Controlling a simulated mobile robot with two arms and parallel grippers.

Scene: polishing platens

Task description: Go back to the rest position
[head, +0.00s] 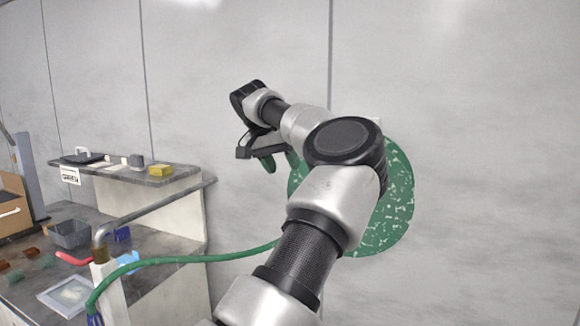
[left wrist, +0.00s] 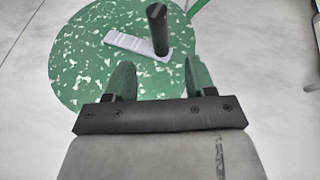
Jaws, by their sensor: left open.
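My left gripper (head: 280,163) is in the upper middle of the head view, at the end of my arm, which rises from the bottom. In the left wrist view its two green fingers (left wrist: 160,76) are spread, with nothing between them. A round green, white-speckled disc (head: 398,205) is partly hidden behind my arm in the head view. In the left wrist view the disc (left wrist: 80,60) lies beyond the fingertips, with a light grey plate (left wrist: 130,44) and a black upright cylinder (left wrist: 157,30) on it. I cannot tell whether the fingertips touch the disc. My right gripper is not in view.
A workbench (head: 180,268) stands at the left with a grey bin (head: 70,235) and small parts. A raised shelf (head: 105,170) holds a yellow block (head: 160,172). A green hose (head: 190,259) runs from the bench and passes behind my arm. The right side looks clear.

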